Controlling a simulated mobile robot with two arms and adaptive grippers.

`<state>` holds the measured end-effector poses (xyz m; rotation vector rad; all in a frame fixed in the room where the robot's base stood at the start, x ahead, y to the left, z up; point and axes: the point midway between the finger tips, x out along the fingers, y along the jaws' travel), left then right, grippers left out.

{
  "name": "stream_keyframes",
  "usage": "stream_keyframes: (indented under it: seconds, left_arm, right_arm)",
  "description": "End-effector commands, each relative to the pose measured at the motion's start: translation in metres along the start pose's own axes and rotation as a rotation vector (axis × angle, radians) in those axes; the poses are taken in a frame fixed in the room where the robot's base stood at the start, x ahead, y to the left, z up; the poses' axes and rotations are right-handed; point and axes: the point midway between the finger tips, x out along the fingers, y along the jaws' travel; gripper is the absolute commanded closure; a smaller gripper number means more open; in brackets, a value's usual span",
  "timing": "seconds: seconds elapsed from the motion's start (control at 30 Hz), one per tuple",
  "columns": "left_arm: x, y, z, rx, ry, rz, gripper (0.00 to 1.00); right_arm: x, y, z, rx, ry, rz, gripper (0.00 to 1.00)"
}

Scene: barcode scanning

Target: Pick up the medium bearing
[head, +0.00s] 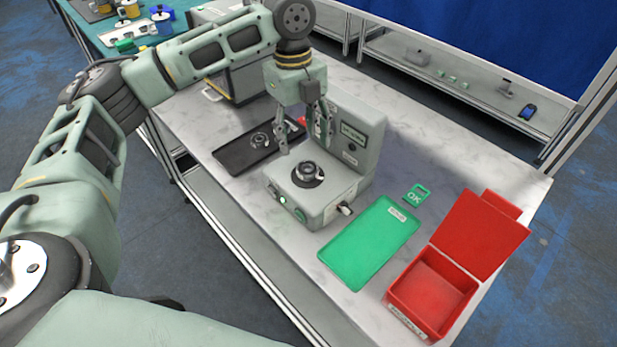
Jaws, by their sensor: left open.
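A dark ring-shaped bearing (309,170) sits on the round plate of the grey-green device. Another metal bearing (260,140) lies on the black tray (236,158) to the left, and a ring-like part near my gripper is partly hidden. I cannot tell by size which is the medium bearing. My left gripper (303,145) points down with its fingers apart, above and slightly behind the bearing on the device. I see nothing held between its fingers. My right gripper is out of view.
The grey-green device (353,140) with a small display stands upright behind the plate. A green tray (368,243), a green OK tag (416,195) and an open red box (432,290) are to the right. Bare marble tabletop (480,165) lies at the back right.

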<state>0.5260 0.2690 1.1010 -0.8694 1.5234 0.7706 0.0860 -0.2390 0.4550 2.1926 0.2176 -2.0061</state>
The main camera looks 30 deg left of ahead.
Motion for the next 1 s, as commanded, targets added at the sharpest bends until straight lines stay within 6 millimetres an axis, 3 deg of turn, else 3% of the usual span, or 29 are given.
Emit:
stream_keyframes:
  seconds: [0.13, 0.7, 1.0]
  left_arm:
    - [0.011, 0.000, 0.001, 0.000, -0.001, 0.001, 0.46]
    - [0.079, -0.005, 0.004, 0.000, -0.001, 0.001, 0.46]
    - [0.083, -0.005, 0.004, 0.000, -0.001, -0.001, 0.49]
  right_arm:
    - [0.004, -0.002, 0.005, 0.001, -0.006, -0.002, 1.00]
    - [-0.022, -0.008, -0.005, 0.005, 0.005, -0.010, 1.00]
    - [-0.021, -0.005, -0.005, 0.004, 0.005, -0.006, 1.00]
